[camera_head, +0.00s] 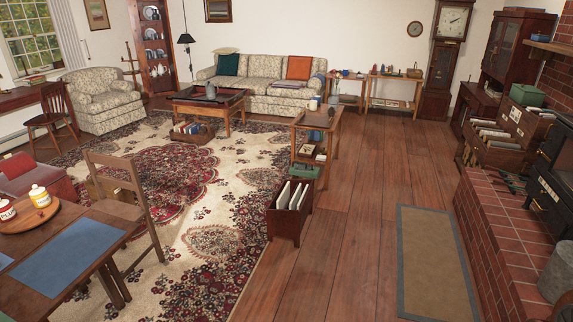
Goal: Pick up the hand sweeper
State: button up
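I cannot make out a hand sweeper for certain in the head view. Some small dark, red and green items (515,183) lie at the far end of the brick hearth, too small to identify. Small objects also stand on the side tables by the back wall, and I cannot tell what each one is. My gripper is not in view.
A grey-bordered mat (432,265) lies beside the hearth. A dark wooden rack (287,226), a small table (319,122) and a chair (120,190) stand as obstacles.

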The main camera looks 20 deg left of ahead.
aim_at(306, 171)
jog(key=u, duration=0.7)
jog(key=i, duration=1.45)
jog(key=u, duration=1)
jog(key=i, duration=4.4)
jog(key=z, duration=1.45)
jog(key=i, duration=1.2)
jog(key=z, duration=1.2)
jog(key=i, duration=0.2)
jog(key=u, duration=0.05)
